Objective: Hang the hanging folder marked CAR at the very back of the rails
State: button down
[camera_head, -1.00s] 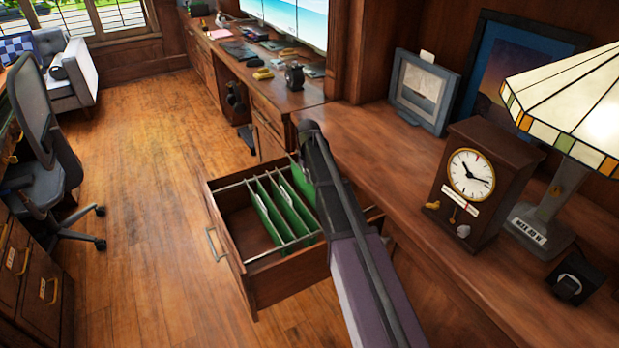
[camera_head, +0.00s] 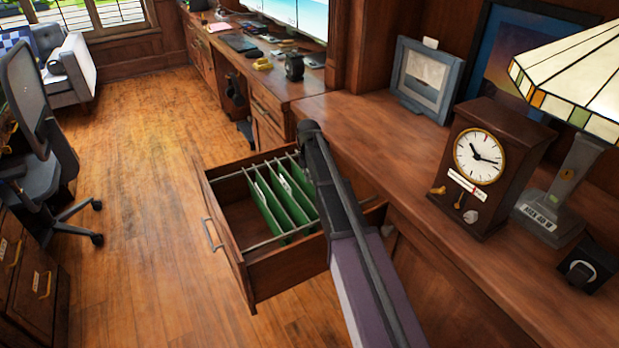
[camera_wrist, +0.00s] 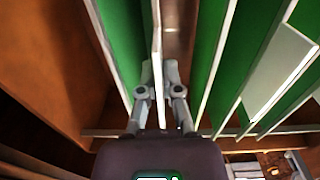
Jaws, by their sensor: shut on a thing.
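Several green hanging folders (camera_head: 270,206) hang across the metal rails (camera_head: 232,175) of an open wooden drawer (camera_head: 283,276). In the wrist view, my gripper (camera_wrist: 158,80) is shut on a thin, pale-edged folder (camera_wrist: 157,38), seen edge-on. Green folders stand on both sides of it, one to the left (camera_wrist: 121,42) and others to the right (camera_wrist: 208,50). White tabs show on the folders, but no label is readable, so I cannot tell which is CAR. In the head view, my arm hides the gripper and the drawer's right part.
The drawer's wooden wall is close on the left in the wrist view (camera_wrist: 55,60). A wooden counter (camera_head: 375,150) with a clock (camera_head: 478,157) and a lamp (camera_head: 560,190) runs along the right. A chair (camera_head: 35,130) stands across the open floor on the left.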

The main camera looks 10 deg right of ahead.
dwell(0.4)
jog(key=c, duration=0.7)
grip_release()
jog(key=shift+r, duration=0.15)
notch_tip(320, 180, up, 31)
jog(key=p, duration=3.1)
jog(key=shift+r+p, duration=0.15)
jog(key=shift+p, duration=0.15)
jog(key=s+m, duration=0.1)
jog(key=s, duration=0.8)
jog(key=s+m, duration=0.1)
jog(key=s, duration=0.9)
jog(key=s+m, duration=0.1)
jog(key=s, duration=0.9)
jog(key=shift+s+m, duration=0.1)
jog(key=shift+m, duration=0.2)
